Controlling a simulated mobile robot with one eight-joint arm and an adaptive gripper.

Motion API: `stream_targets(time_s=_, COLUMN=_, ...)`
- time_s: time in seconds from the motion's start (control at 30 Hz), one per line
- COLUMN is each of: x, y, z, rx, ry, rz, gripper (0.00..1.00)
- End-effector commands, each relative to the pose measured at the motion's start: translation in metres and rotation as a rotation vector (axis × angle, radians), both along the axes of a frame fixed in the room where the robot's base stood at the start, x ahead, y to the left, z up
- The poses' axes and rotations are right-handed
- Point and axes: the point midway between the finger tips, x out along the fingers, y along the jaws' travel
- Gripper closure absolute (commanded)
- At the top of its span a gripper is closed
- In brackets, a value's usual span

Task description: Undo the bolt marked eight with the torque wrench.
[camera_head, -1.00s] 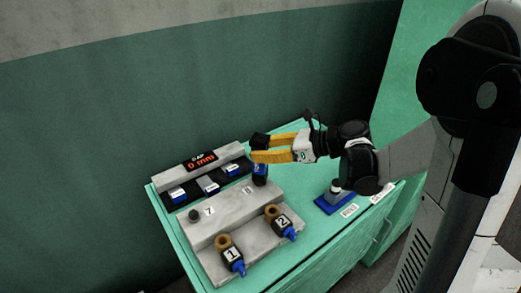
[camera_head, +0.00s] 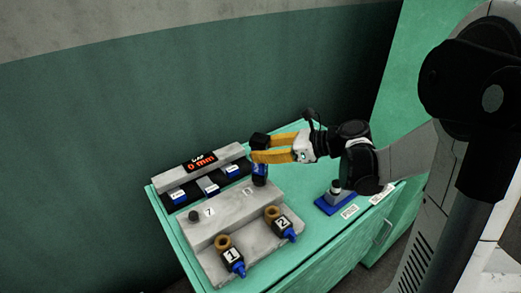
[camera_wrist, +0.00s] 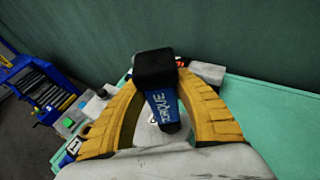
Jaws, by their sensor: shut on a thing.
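The torque wrench has a black head and a blue body with white lettering. It stands upright at the back right of the grey press block (camera_head: 232,208), next to the eight label (camera_head: 246,191); it also shows in the wrist view (camera_wrist: 163,108). My gripper (camera_head: 258,150) has its yellow fingers shut on the upper part of the wrench. In the wrist view, the fingers (camera_wrist: 157,80) sit on both sides of it. The bolt marked eight is hidden beneath the wrench, so I cannot tell how they meet.
A dark bolt (camera_head: 193,216) stands by the seven label. Cylinders one (camera_head: 232,256) and two (camera_head: 281,224) lie at the block's front. Behind is a gap display (camera_head: 202,160) reading 0 mm. A blue holder (camera_head: 335,203) sits right. The green table (camera_head: 300,240) is otherwise mostly clear.

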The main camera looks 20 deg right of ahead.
Motion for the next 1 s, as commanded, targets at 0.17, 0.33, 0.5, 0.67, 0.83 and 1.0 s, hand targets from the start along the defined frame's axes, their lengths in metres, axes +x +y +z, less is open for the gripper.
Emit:
stream_targets(time_s=0.17, x=0.0, y=0.0, z=0.002, rx=-0.002, ry=0.001, rz=0.0, gripper=1.0)
stream_targets(time_s=0.33, x=0.0, y=0.0, z=0.012, rx=0.0, ry=0.0, rz=0.0, gripper=1.0)
stream_targets(time_s=0.5, x=0.0, y=0.0, z=0.022, rx=0.002, ry=-0.001, rz=0.0, gripper=1.0)
stream_targets(time_s=0.67, x=0.0, y=0.0, z=0.031, rx=0.002, ry=-0.001, rz=0.0, gripper=1.0)
stream_targets(time_s=0.83, x=0.0, y=0.0, z=0.041, rx=0.002, ry=-0.001, rz=0.0, gripper=1.0)
stream_targets(time_s=1.0, x=0.0, y=0.0, z=0.05, rx=0.002, ry=-0.002, rz=0.0, gripper=1.0)
